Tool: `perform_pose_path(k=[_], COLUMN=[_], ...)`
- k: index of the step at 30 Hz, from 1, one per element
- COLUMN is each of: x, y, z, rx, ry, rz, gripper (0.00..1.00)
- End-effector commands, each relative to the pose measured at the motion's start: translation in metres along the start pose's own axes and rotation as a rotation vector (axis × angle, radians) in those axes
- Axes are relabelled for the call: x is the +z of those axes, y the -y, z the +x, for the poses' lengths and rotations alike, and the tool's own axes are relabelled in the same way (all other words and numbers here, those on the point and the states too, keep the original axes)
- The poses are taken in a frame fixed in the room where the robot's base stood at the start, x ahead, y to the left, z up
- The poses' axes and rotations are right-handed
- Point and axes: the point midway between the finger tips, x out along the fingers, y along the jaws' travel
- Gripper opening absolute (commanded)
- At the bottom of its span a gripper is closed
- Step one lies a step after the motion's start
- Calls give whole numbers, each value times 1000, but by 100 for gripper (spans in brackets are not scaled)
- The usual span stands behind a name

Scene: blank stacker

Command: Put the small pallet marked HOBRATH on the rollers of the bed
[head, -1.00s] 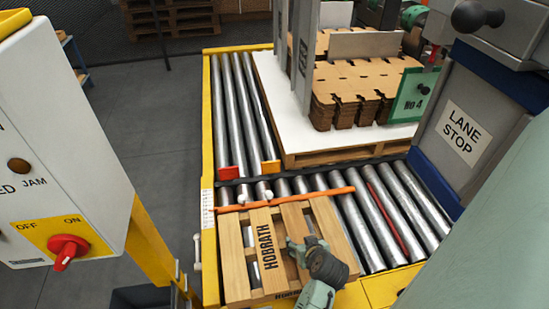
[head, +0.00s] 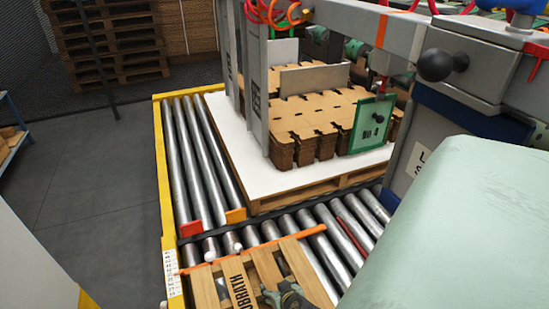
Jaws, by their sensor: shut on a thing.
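The small wooden pallet (head: 265,266) marked HOBRATH is at the bottom edge of the head view, its near part cut off. Its far edge is close to an orange strip (head: 312,231) that crosses the rollers. My gripper (head: 272,295) is at the pallet's slats, right of the lettering, and is shut on the pallet; its fingertips are only partly visible. The bed's metal rollers (head: 335,233) run beyond and to the right of the pallet. I cannot tell whether the pallet rests on the rollers beneath it.
A larger pallet with a white sheet (head: 235,150) and stacked cardboard blanks (head: 310,115) stands farther along the bed. A yellow rail (head: 161,150) edges the left. A grey machine housing (head: 465,85) and my arm fill the right.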

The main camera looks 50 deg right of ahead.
Motion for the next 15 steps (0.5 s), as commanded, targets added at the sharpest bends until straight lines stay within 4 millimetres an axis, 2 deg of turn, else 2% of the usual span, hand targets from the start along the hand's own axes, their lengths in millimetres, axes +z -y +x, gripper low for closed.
perform_pose_path(k=[4,15], x=[1,28], y=[-2,-2], z=[4,31], rx=[3,3], ry=[-10,-10], rz=[0,0], gripper=[0,0])
